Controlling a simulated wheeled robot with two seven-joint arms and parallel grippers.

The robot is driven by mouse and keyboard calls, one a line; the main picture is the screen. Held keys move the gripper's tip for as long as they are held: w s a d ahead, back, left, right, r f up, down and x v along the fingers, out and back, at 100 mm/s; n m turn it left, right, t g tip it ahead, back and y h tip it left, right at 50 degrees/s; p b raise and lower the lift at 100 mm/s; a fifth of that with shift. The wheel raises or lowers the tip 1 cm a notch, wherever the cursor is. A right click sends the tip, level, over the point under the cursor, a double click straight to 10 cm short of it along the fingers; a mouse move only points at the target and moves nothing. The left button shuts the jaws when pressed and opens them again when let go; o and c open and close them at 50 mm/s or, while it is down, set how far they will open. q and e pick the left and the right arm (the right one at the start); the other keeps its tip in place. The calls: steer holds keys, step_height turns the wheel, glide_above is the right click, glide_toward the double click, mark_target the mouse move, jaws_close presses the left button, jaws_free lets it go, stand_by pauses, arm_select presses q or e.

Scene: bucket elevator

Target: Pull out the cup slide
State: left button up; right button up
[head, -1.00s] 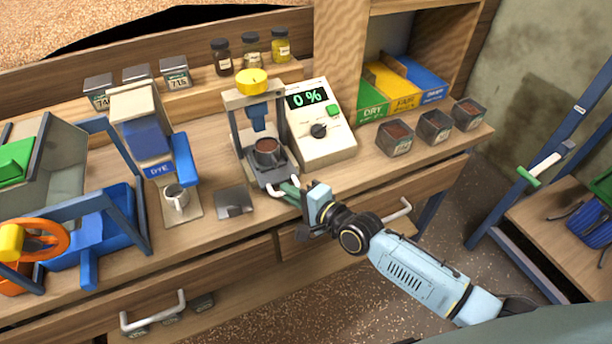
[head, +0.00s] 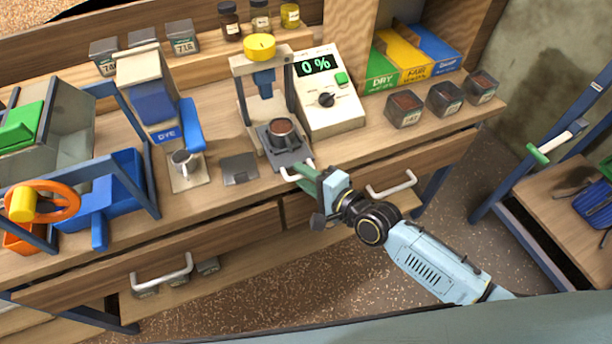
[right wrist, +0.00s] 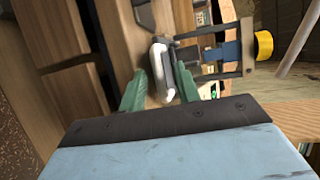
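The cup slide (head: 290,157) is a dark grey tray with a white bar handle (head: 296,173). It juts forward from the grey press frame (head: 239,85) and carries a dark cup (head: 283,131) with brown contents. My right gripper (head: 303,175) is at the handle. The handle's near end is partly between the fingers. My left gripper is not in view.
A control box (head: 330,98) reading 0 % stands right of the press. A dye dispenser (head: 150,100) with a metal mug (head: 185,160) and a dark plate (head: 240,168) are to the left. A drawer handle (head: 392,185) is close to my right gripper. Free floor lies in front.

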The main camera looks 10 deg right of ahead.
steer(key=p+v, duration=0.1)
steer(key=v, duration=1.2)
steer(key=shift+s+d, duration=0.15)
steer(key=d+f+n+g+h, duration=0.1)
steer(key=d+f+n+h, duration=0.4)
steer(key=f, duration=0.9)
steer(key=s+d+f+n+g+h, duration=0.1)
steer(key=s+d+f+g, duration=0.2)
steer(key=f, duration=0.4)
steer(key=s+d+f+n+g+h, duration=0.1)
steer(key=s+d+f+h, duration=0.1)
steer(key=s+d+f, duration=0.45)
steer(key=s+a+f+n+g, duration=0.1)
steer(key=s+f+n+g, duration=0.1)
steer(key=s+f, duration=0.2)
steer(key=s+a+f+n+g+h, duration=0.1)
steer(key=s+f, duration=0.4)
steer(key=s, duration=0.6)
steer(key=s+a+f+n+g, duration=0.1)
steer(key=s+f+n+g, duration=0.2)
steer(key=s, duration=0.4)
steer(key=shift+s+a+f+n+h, duration=0.3)
steer(key=shift+s+f+n+h, duration=0.1)
steer(key=shift+f, duration=0.25)
